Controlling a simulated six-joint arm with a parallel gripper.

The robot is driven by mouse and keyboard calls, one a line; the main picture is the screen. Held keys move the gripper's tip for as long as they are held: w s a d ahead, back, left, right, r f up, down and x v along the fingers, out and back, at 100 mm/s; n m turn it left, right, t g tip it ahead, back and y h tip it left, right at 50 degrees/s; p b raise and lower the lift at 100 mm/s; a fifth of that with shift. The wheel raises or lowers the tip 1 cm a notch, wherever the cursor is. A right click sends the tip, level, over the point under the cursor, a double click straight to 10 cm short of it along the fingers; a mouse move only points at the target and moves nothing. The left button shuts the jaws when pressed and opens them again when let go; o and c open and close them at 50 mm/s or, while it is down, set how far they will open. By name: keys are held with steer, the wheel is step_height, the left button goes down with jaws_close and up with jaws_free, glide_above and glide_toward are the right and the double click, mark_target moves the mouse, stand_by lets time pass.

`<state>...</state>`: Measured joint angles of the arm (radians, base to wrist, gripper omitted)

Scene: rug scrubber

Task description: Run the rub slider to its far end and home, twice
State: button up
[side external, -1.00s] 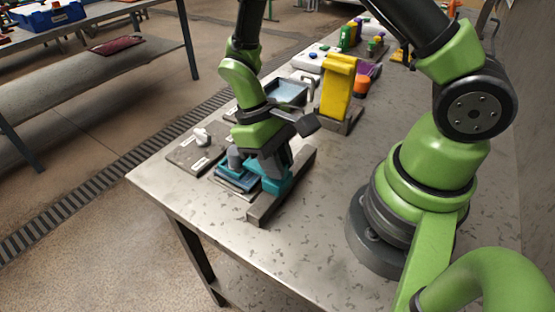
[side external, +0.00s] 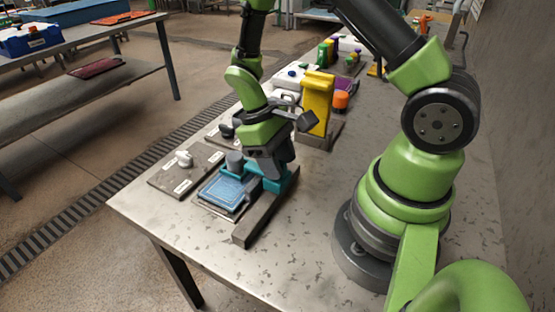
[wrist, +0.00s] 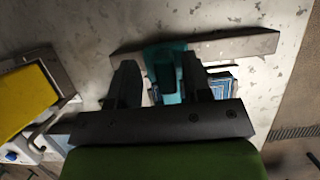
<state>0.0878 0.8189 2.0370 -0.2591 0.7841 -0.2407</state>
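The rub slider is a teal carriage (side external: 292,177) at the back end of a grey rail (side external: 258,220) on the metal table. It also shows in the wrist view as a teal block (wrist: 180,60) with a dark upright part (wrist: 165,72). My gripper (side external: 272,168) is down at the carriage, and in the wrist view its two fingers (wrist: 160,75) stand on either side of the dark part. Whether both fingers press on it is unclear. A blue pad (side external: 222,190) lies beside the rail, on its left.
A grey plate with a pale knob (side external: 184,160) lies left of the pad. A grey cylinder (side external: 235,160) stands by the pad. A yellow block (side external: 318,103) stands behind the rail; it also shows in the wrist view (wrist: 25,98). The table front is clear.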

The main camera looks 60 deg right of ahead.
steer(key=shift+r, duration=0.1)
steer(key=v, duration=0.9)
steer(key=shift+w+r, duration=0.15)
steer(key=shift+r, duration=0.25)
steer(key=s+a+r+m+t+y, duration=0.2)
steer(key=s+a+r+m+t, duration=0.2)
steer(key=s+r+t, duration=0.7)
step_height(320, 180, up, 4)
steer(key=shift+s+a+r+t, duration=0.1)
steer(key=shift+s+a+t, duration=0.2)
steer(key=shift+a, duration=0.35)
